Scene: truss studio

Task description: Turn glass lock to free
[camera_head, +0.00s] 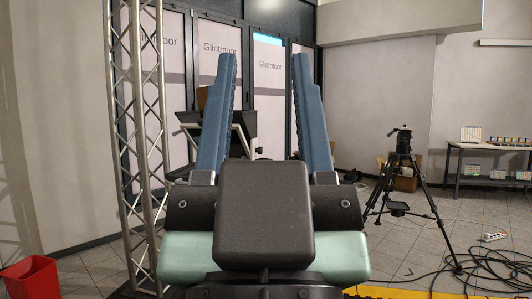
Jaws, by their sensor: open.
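My gripper (265,62) fills the middle of the head view, seen from behind. Its two long blue fingers point up and away, stand wide apart and hold nothing between them. Its black and pale green body hides much of what lies beyond. Behind the fingers is a row of dark-framed panels (221,70) with pale sheets reading "Glintmoor". I cannot make out a glass lock; it may be hidden or too small to see.
A metal truss tower (137,130) stands close on the left, near a red bin (30,278). A dark tilted panel (245,122) stands behind the fingers. A camera tripod (402,170), loose cables (490,265) and a table (490,147) are on the right. Some tiled floor is clear there.

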